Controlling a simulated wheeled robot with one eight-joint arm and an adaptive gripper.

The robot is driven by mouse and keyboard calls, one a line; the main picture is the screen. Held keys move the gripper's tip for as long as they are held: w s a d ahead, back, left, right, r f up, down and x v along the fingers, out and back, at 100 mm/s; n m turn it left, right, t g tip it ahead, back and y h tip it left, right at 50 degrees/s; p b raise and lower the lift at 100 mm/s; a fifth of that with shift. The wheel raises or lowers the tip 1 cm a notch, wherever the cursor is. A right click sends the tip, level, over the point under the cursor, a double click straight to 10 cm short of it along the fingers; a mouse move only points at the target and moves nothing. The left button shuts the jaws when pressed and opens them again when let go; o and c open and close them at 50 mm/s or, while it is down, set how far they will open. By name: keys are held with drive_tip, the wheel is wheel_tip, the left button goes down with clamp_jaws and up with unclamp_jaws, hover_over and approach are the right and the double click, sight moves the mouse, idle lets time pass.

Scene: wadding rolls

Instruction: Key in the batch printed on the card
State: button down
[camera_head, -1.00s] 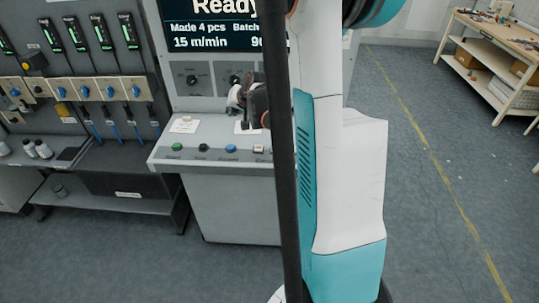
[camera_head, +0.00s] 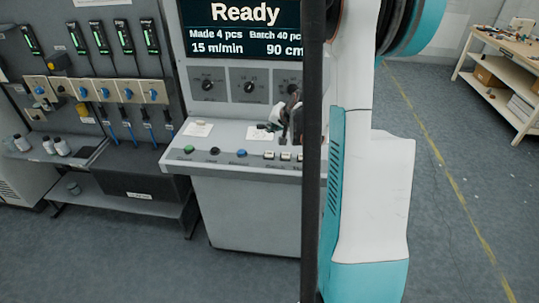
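The grey machine console (camera_head: 250,205) stands left of centre. Its display (camera_head: 240,30) reads "Ready", "Made 4 pcs", "Batch 40 pc…", "15 m/min" and "90 cm". A white card (camera_head: 197,130) lies on the sloping panel at left. A second white card (camera_head: 258,133) lies further right, partly covered by my gripper; its print is too small to read. A green button (camera_head: 189,149), a black button (camera_head: 214,151), a blue button (camera_head: 241,153) and small white keys (camera_head: 269,155) line the front edge. My gripper (camera_head: 291,118) is over the panel's right part, partly hidden by a dark pole; its opening is unclear.
Knobs (camera_head: 250,87) sit on the panel below the display. A dark rack (camera_head: 110,60) with blue valves and a low shelf with small bottles (camera_head: 62,147) stand at left. A wooden workbench (camera_head: 510,70) is at far right. The floor right of my arm is clear.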

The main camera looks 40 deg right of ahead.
sight(272, 153)
drive_tip(key=shift+f+b, duration=2.85)
drive_tip(key=shift+f, duration=1.4)
drive_tip(key=shift+f, duration=0.1)
drive_tip(key=shift+f+b, duration=0.25)
drive_tip(key=shift+b, duration=0.2)
drive_tip(key=shift+f+b, duration=0.4)
drive_tip(key=shift+f, duration=0.05)
drive_tip(key=shift+r, duration=0.15)
drive_tip(key=shift+r+p, duration=0.55)
drive_tip(key=shift+r, duration=0.2)
drive_tip(key=shift+r+p, duration=1.65)
drive_tip(key=shift+r, duration=0.9)
